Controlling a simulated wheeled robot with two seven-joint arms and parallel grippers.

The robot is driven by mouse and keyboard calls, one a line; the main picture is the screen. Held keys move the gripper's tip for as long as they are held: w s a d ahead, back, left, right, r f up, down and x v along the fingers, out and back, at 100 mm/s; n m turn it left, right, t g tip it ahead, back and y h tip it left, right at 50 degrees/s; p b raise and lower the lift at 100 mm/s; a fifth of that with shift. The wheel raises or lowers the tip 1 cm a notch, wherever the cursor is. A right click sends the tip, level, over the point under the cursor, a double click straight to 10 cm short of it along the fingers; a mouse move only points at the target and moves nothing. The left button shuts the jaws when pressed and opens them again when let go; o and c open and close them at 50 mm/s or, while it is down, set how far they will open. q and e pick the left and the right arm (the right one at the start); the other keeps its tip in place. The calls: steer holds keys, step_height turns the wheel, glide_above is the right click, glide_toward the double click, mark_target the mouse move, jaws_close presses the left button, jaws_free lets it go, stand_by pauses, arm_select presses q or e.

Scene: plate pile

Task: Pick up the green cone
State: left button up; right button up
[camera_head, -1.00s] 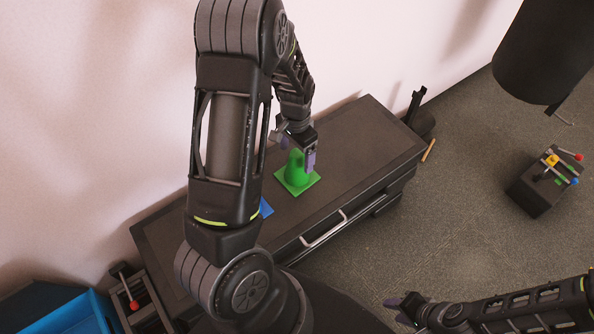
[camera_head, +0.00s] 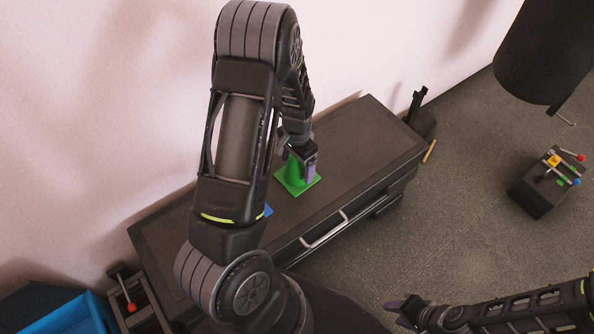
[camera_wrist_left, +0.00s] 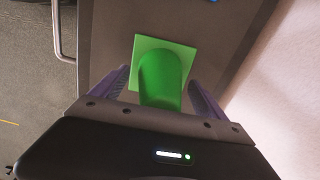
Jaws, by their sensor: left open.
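The green cone (camera_head: 292,172) stands upright on its square green base on top of a dark low cabinet. In the left wrist view the cone (camera_wrist_left: 162,80) is between the two fingers of my left gripper (camera_wrist_left: 160,92). In the head view my left gripper (camera_head: 298,172) is open around the cone, and the arm hides part of it. A gap shows between the cone and each finger in the wrist view. My right gripper (camera_head: 403,308) is low at the right, away from the cabinet; its jaw state is unclear.
The cabinet (camera_head: 370,140) has a free top to the right of the cone. A blue piece (camera_head: 267,210) lies beside the cone, partly hidden by my arm. A blue bin (camera_head: 72,314) is at the lower left. A dark box with coloured knobs (camera_head: 540,190) stands on the floor.

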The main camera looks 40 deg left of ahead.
arm_select(q)
steer(key=c, duration=1.6)
step_height(320, 180, up, 10)
steer(key=p, duration=0.2)
steer(key=shift+p, duration=0.3)
